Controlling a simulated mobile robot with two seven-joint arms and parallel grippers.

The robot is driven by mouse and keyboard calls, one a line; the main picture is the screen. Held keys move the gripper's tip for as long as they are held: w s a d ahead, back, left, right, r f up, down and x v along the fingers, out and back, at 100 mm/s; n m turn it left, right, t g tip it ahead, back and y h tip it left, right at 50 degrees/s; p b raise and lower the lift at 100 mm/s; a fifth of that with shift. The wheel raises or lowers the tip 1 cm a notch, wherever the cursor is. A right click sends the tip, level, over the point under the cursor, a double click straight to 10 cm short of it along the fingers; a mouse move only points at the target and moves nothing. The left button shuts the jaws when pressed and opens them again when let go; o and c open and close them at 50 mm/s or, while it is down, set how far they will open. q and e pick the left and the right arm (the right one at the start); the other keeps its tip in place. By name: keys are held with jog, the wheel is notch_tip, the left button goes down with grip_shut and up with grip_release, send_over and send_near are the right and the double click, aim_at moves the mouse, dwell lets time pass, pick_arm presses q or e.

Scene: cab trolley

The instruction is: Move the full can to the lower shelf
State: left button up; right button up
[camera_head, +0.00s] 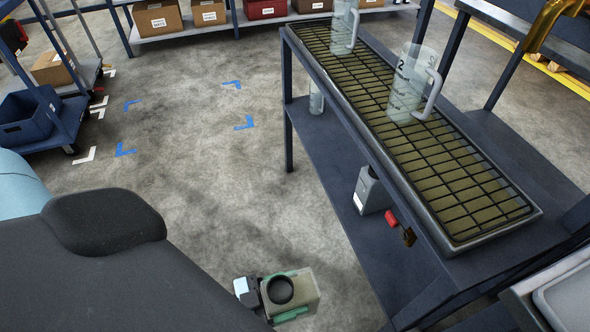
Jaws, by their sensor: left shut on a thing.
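My left gripper (287,294) is at the bottom of the picture, seen from above. Its green fingers are shut on a beige can (306,290) with a round black top. I cannot see how full the can is. The can is over the floor, left of the bench and apart from it. The bench's dark lower shelf (335,150) shows below the grid-topped tray (455,185). A grey can-like container (370,190) with a white label stands on that shelf, partly hidden by the bench top.
Two clear measuring jugs (408,85) (343,25) stand on the grid. A red-headed item (391,218) and a pale bottle (316,98) are at the lower shelf. A bench leg (287,95) stands at the far corner.

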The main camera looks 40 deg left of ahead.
pick_arm(q)
jog(key=shift+p+v, duration=0.3)
jog(key=shift+v, duration=2.25)
jog(key=shift+r, duration=0.15)
jog(key=w+a+r+n+t+y, duration=0.1)
jog(key=w+r+n+y, duration=0.2)
jog(key=r, duration=0.8)
jog(key=w+a+r+n+t+y, duration=0.1)
jog(key=w+r+n+t+y, duration=0.1)
jog(key=w+r+n+y, duration=0.2)
jog(key=w+r+y, duration=0.3)
jog(key=w+r, duration=0.4)
jog(key=w, duration=0.1)
jog(key=shift+a+r+y, duration=0.15)
jog(key=shift+r+y, duration=0.15)
jog(key=shift+r, duration=0.1)
jog(key=shift+w+a, duration=0.1)
jog(key=shift+w, duration=0.1)
